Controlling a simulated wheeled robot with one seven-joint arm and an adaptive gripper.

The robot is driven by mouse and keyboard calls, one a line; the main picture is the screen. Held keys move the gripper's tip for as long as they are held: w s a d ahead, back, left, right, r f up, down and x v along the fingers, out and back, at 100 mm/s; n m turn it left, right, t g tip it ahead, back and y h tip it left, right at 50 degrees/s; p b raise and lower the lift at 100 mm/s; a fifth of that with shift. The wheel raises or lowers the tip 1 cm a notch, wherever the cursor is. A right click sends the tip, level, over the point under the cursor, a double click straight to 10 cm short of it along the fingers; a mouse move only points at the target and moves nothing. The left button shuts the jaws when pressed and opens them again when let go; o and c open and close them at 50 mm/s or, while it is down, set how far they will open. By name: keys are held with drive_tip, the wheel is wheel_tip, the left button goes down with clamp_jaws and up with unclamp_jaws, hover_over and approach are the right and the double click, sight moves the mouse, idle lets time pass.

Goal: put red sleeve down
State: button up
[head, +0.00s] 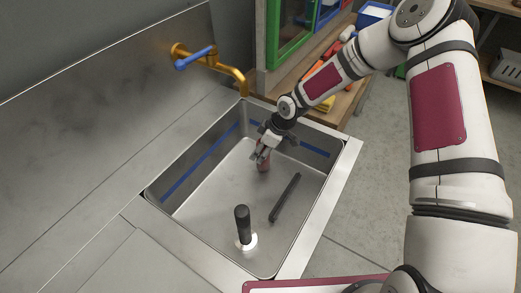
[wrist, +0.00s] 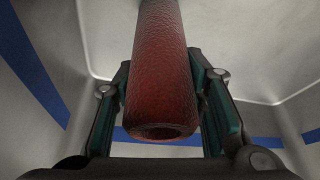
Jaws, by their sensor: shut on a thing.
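The red sleeve (wrist: 163,75) is a hollow, rough-surfaced tube. In the wrist view it lies between the two green-padded fingers of my gripper (wrist: 165,100), its open end facing the camera. In the head view the sleeve (head: 264,163) is small and reddish, at the far part of the sink (head: 240,160). My gripper (head: 262,152) is shut on it, low inside the sink. The sleeve looks roughly upright in the head view. Whether its lower end touches the sink floor, I cannot tell.
A dark upright handle on a white base (head: 242,228) stands in the near part of the sink. A dark bar (head: 285,198) lies on the sink floor to the right. A brass tap with a blue lever (head: 212,62) is behind. The sink floor at left is clear.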

drive_tip(key=o, duration=1.2)
drive_tip(key=shift+c, duration=0.2)
drive_tip(key=v, duration=1.2)
drive_tip(key=shift+p, duration=0.3)
drive_tip(key=shift+r, duration=0.15)
